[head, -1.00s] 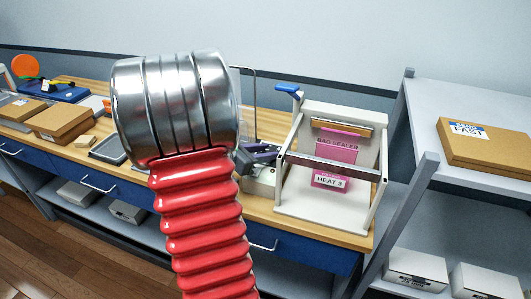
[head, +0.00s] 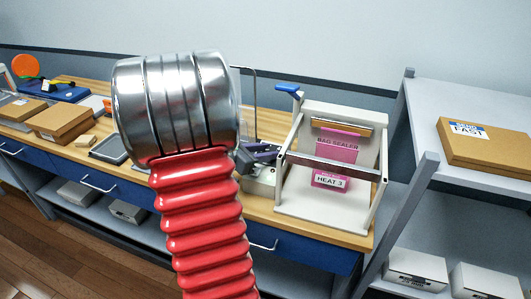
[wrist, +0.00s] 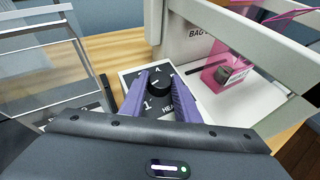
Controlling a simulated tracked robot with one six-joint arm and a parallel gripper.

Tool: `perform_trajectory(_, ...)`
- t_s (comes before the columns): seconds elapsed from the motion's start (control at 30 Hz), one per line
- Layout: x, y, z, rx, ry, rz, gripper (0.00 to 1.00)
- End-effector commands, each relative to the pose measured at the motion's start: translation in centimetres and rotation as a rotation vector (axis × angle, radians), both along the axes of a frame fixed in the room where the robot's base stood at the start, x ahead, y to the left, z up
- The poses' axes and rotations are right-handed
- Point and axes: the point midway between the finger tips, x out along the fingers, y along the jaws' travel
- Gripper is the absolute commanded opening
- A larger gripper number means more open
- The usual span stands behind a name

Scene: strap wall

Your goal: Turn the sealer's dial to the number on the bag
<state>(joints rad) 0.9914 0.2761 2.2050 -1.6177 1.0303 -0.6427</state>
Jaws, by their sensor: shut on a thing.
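The bag sealer (head: 300,208) stands on the bench with a blue-handled lever at its top left. A pink bag (head: 330,180) hangs in its frame with a label reading "HEAT 3"; its pink shows in the wrist view too (wrist: 212,78). The black dial (wrist: 159,87) sits on a white control box (wrist: 130,75) beside the sealer; a "1" shows to its lower left, and other marks are partly covered. My gripper (wrist: 160,84) has its purple fingers shut on the dial from both sides. In the head view my gripper (head: 262,152) is partly hidden behind my arm.
A clear panel in a metal frame (wrist: 38,70) stands left of the control box. Cardboard boxes (head: 62,122) and a dark tray (head: 108,150) lie on the bench at left. A grey shelf (head: 450,100) with a "FAST" box is at right.

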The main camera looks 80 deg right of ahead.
Motion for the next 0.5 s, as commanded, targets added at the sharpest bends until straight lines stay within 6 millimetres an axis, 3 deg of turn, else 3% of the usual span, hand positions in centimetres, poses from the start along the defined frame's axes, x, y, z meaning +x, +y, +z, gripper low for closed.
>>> perform_trajectory(0.3,-0.13,-0.07,0.02,-0.001,0.0,-0.002,0.06)
perform_trajectory(0.33,-0.12,-0.07,0.02,-0.001,0.0,-0.002,0.3)
perform_trajectory(0.5,-0.07,-0.04,0.01,-0.001,0.001,-0.001,0.42)
